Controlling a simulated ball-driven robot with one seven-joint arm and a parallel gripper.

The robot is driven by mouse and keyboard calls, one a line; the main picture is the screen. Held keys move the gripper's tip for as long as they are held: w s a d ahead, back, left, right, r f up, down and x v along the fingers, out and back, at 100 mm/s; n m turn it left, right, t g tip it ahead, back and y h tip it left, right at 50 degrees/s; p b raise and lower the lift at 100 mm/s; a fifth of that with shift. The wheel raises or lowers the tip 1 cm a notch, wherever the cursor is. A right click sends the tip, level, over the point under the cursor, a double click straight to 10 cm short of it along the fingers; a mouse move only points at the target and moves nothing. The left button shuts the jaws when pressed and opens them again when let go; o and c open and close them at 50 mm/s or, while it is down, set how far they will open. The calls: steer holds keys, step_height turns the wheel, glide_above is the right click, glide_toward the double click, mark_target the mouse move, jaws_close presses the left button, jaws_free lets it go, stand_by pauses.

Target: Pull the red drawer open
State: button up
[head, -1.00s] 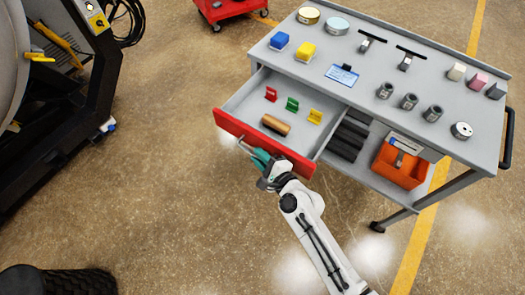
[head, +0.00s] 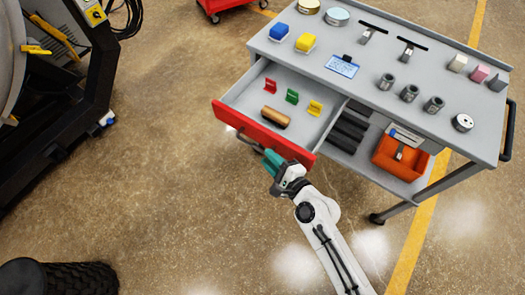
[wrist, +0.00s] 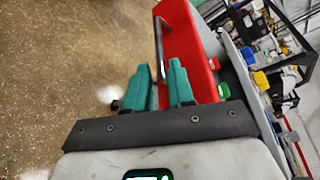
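The red drawer (head: 262,132) is pulled well out of the grey cart, its inside showing from above in the head view. Its red front fills the upper middle of the wrist view (wrist: 190,50). A grey bar handle (head: 246,141) runs along the front; it also shows in the wrist view (wrist: 159,45). My gripper (head: 268,160) is just outside the drawer front, near the handle's right end. In the wrist view its two teal fingers (wrist: 160,75) stand apart, with the handle's near end at the gap between them. I cannot tell whether they touch the handle.
The drawer holds a wooden cylinder (head: 275,117) and small red, green and yellow pieces. The cart top (head: 300,75) carries blocks, cylinders and tools. An orange bin (head: 400,158) sits on the lower shelf. A black-framed machine (head: 60,100) stands left; floor between is clear.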

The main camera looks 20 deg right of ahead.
steer(key=shift+b+v, duration=0.35)
steer(key=shift+v, duration=2.3)
steer(key=s+d+n+g+h, duration=0.1)
steer(key=s+d+n+g, duration=0.2)
steer(key=s+n, duration=0.3)
steer(key=s+d+r+n+g+h, duration=0.1)
steer(key=s+d+n+g+h, duration=0.1)
steer(key=s+d+n+g, duration=0.2)
steer(key=s+d+n+g+h, duration=0.1)
steer(key=s+d+n+g, duration=0.3)
steer(key=s+n+g, duration=0.3)
steer(key=s+n, duration=0.2)
steer(key=n, duration=0.1)
steer(key=shift+s+r+n+h, duration=0.25)
steer(key=shift+s+n+h, duration=0.05)
steer(key=shift+h, duration=0.1)
steer(key=shift+d, duration=0.1)
